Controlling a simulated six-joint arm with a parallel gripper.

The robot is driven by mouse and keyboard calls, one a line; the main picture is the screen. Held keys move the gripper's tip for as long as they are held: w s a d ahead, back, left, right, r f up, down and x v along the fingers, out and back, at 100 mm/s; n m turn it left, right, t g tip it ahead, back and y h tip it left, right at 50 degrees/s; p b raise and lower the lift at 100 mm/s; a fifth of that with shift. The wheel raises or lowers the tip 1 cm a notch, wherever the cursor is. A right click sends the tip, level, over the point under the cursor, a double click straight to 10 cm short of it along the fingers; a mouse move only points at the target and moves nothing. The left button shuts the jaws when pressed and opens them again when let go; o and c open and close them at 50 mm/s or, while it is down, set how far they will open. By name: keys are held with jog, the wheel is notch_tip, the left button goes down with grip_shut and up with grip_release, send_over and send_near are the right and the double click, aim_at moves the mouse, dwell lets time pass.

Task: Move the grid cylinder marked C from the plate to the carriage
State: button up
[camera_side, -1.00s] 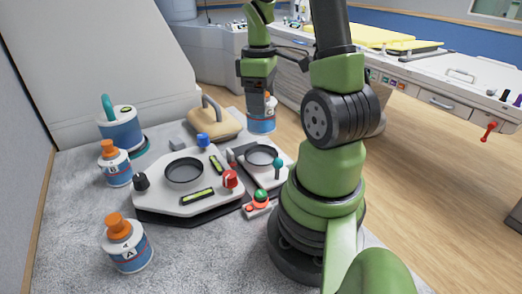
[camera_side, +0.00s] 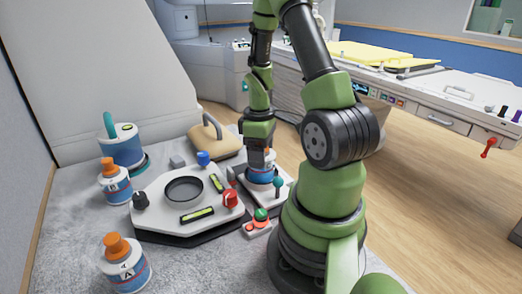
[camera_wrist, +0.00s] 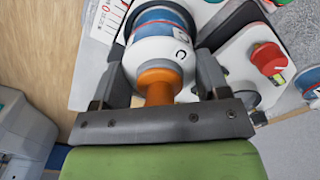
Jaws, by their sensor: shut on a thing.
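The grid cylinder C (camera_side: 261,173) is white and blue with an orange knob. The wrist view shows the letter C on its white top (camera_wrist: 172,50) and the orange knob (camera_wrist: 158,84) between my fingers. My gripper (camera_side: 262,158) is shut on it from above, and the fingers also show in the wrist view (camera_wrist: 158,70). The cylinder is upright at the round recess of the small white carriage (camera_side: 272,197). It hides the recess, so I cannot tell whether it is seated or just above. I cannot make out the plate with certainty.
A larger white station (camera_side: 160,218) with an empty round well and a red knob (camera_side: 230,199) stands left of the carriage. A teal-topped post (camera_side: 278,183) is close beside the cylinder. Cylinders A (camera_side: 125,268) and B (camera_side: 115,185) stand at left. A tan handled block (camera_side: 212,140) is behind.

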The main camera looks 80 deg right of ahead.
jog(key=shift+f, duration=0.25)
jog(key=o, duration=1.1)
jog(key=r, duration=1.2)
jog(key=shift+w+r, duration=0.2)
jog(key=w+a+r+m+t, duration=0.1)
jog(key=w+a+r+t, duration=0.2)
jog(key=a+r, duration=0.45)
jog(key=s+a+r+m+t, duration=0.1)
jog(key=a, duration=0.3)
jog(key=s+a+r+m+t+y, duration=0.1)
jog(key=s+a+t, duration=0.1)
jog(key=a, duration=0.3)
jog(key=s+a+r+m+t+y, duration=0.1)
jog(key=a, duration=0.4)
jog(key=shift+s, duration=0.25)
